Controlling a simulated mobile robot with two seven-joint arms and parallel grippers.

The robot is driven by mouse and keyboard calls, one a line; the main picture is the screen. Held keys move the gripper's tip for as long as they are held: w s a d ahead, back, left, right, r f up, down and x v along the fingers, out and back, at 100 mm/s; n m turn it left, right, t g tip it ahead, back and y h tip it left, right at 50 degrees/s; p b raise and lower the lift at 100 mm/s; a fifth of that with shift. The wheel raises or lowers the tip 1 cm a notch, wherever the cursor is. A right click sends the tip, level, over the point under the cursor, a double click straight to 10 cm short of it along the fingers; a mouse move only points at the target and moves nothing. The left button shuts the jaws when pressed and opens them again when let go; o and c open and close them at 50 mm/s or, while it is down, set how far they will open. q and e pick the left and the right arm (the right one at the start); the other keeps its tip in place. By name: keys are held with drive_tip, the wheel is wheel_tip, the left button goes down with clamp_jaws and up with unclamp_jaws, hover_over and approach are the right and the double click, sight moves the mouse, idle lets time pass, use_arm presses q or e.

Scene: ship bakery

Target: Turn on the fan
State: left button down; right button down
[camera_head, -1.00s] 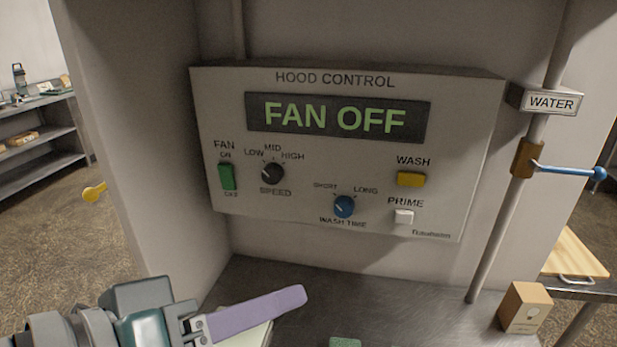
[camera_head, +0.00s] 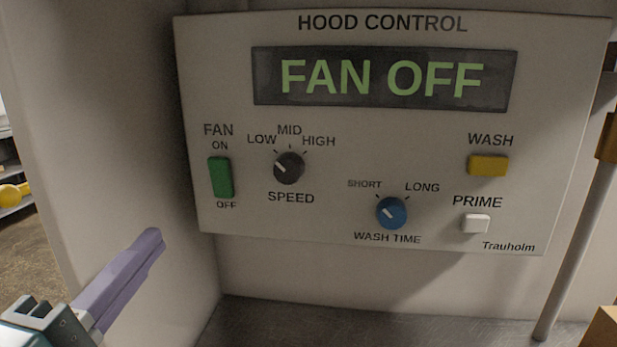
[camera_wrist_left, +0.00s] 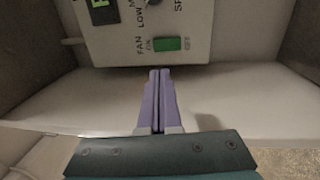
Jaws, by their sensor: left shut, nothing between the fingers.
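The hood control panel (camera_head: 350,120) is on the back wall, and its display (camera_head: 382,79) reads "FAN OFF". The green fan switch (camera_head: 221,177) is at the panel's left, between the labels ON and OFF. It also shows in the left wrist view (camera_wrist_left: 168,44), ahead of the fingertips. My left gripper (camera_head: 154,240) is shut and empty, its purple fingers together. In the head view it is below and left of the switch. In the left wrist view the fingertips (camera_wrist_left: 160,72) point at the panel edge and appear apart from the switch. My right gripper is not in view.
The black speed knob (camera_head: 289,168), blue wash time knob (camera_head: 391,212), yellow wash button (camera_head: 488,165) and white prime button (camera_head: 475,224) share the panel. A side wall (camera_head: 110,130) stands at left, a pipe (camera_head: 575,260) at right. A metal counter (camera_head: 330,325) lies below.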

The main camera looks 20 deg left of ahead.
sight(216, 168)
use_arm(q)
drive_tip(key=p+x, duration=0.3)
drive_tip(key=x, duration=1)
drive_tip(key=shift+w+d, duration=0.1)
drive_tip(key=shift+w, duration=0.4)
drive_tip(key=shift+r+p, duration=0.25)
drive_tip(key=shift+p, duration=0.15)
drive_tip(key=shift+w+a+f+g+p, duration=0.1)
drive_tip(key=shift+w+a+g+p, duration=0.15)
drive_tip(key=shift+p, duration=0.3)
drive_tip(key=shift+s, duration=0.1)
